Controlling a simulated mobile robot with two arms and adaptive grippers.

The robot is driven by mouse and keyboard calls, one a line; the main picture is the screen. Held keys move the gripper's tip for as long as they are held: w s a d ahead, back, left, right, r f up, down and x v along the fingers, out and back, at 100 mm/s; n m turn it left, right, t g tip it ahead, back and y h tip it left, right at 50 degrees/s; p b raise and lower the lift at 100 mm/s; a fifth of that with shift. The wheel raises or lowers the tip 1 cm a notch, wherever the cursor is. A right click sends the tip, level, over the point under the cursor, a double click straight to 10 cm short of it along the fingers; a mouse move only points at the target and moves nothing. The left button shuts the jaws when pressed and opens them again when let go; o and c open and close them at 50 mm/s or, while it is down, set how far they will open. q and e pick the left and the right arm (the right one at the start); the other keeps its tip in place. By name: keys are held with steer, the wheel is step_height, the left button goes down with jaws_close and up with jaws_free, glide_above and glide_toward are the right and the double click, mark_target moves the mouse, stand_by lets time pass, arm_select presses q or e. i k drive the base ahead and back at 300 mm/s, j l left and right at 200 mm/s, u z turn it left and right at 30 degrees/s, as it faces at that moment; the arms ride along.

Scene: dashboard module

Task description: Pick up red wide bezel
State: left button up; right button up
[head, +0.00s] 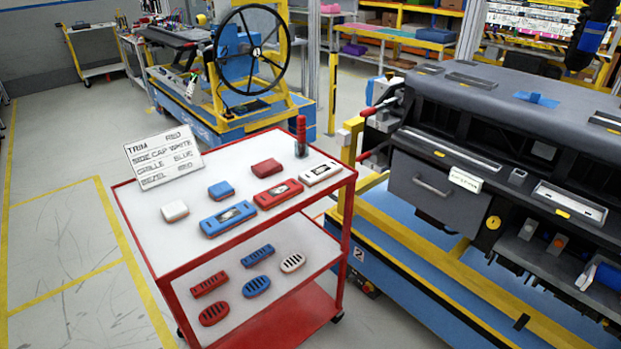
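The red wide bezel (278,193) lies flat on the white top shelf of the red cart (186,262). It is a long red block with a dark and silver opening in its middle. A blue bezel (228,219) of like shape lies to its left, and a white bezel (320,173) lies to its right. A small red cap (266,168) lies just behind it, with a blue cap (221,191) and a white cap (175,211) further left. Neither of my grippers is in view.
A sign (163,157) lists trim colours, including bezel red. A red and dark cylinder (301,137) stands at the top shelf's back. Red, blue and white grilles lie on the lower shelf (300,292). The dashboard module (480,130) is close on the right; floor at left is clear.

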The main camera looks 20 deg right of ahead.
mark_target(277, 195)
steer(key=z, duration=2.4)
steer(key=u, duration=1.85)
steer(key=i+j+u, duration=0.15)
steer(key=j+u, duration=0.2)
steer(key=i+j+u, duration=0.3)
steer(key=j, duration=0.15)
steer(key=i+j+u, duration=0.15)
steer(key=j+u, duration=0.2)
steer(key=i+j+u, duration=0.25)
steer(key=i+u, duration=0.2)
steer(key=i, duration=0.25)
